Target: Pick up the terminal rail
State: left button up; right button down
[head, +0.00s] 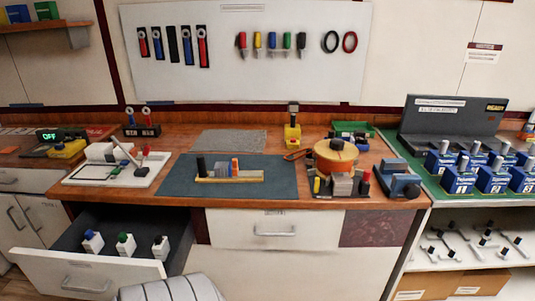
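What looks like the terminal rail (229,180) is a long yellowish strip lying on the dark blue-grey mat (275,187) in the middle of the workbench. Several blocks stand along it: a black one (201,167) at its left end, grey ones in the middle and an orange-red one (235,166) towards the right. Nothing is touching the rail from above. Neither of my grippers is in the head view.
A white board with tools (68,174) lies left of the mat. A round wooden-topped holder (336,153) and a blue-grey device (399,180) stand right. An open drawer (85,273) holds white bottles. A grey striped object (172,288) shows at the bottom edge.

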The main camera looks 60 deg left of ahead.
aim_at(222, 172)
jog(key=u, duration=0.35)
jog(key=i, duration=0.95)
jog(key=u, duration=0.7)
